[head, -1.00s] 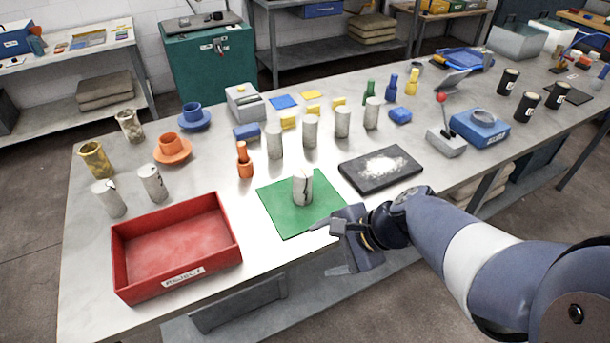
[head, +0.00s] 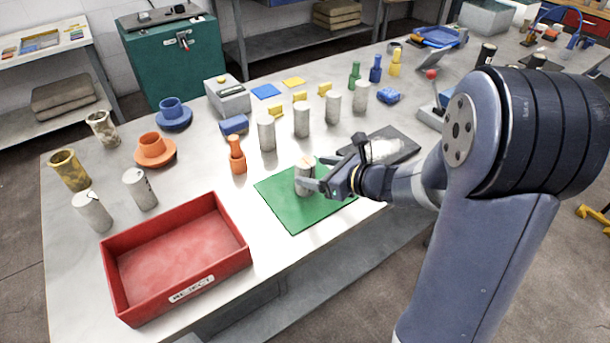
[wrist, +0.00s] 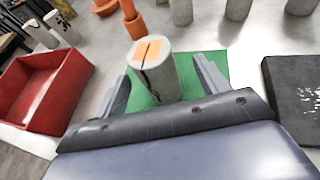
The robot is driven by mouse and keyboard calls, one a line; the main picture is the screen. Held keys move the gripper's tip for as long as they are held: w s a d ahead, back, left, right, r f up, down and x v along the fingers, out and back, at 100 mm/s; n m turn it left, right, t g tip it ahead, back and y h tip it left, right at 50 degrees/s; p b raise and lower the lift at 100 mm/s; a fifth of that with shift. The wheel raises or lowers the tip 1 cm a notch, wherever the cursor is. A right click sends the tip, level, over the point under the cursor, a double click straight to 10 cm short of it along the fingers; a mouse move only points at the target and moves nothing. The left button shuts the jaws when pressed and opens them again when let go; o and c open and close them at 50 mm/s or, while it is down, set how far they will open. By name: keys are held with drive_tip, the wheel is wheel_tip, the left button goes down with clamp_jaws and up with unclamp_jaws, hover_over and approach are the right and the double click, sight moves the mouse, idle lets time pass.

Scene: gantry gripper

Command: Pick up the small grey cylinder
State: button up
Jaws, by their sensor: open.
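A small grey cylinder (head: 304,177) stands upright on the green mat (head: 291,218). In the wrist view the cylinder (wrist: 156,76) has an orange patch and a dark crack on its top and side. My gripper (head: 318,176) is open at the cylinder, its fingers low over the mat. In the wrist view the fingers of my gripper (wrist: 162,90) show on either side of the cylinder, apart from each other. I cannot tell whether either finger touches it. Several other grey cylinders (head: 267,133) stand in a row behind the mat.
A red reject tray (head: 212,285) is left of the mat. A dark plate with white powder (head: 398,148) lies right, close to my arm. An orange bottle-shaped piece (head: 237,156) stands behind the mat. Two marked grey cylinders, one here (head: 140,189), stand behind the tray.

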drive_tip(key=shift+s+p+x, duration=0.2)
drive_tip(key=shift+p+x, duration=0.15)
drive_tip(key=shift+x, duration=2.5)
drive_tip(key=shift+a+f, duration=0.1)
drive_tip(key=shift+f, duration=0.05)
drive_tip(key=shift+c, duration=0.4)
drive_tip(key=c, duration=1.3)
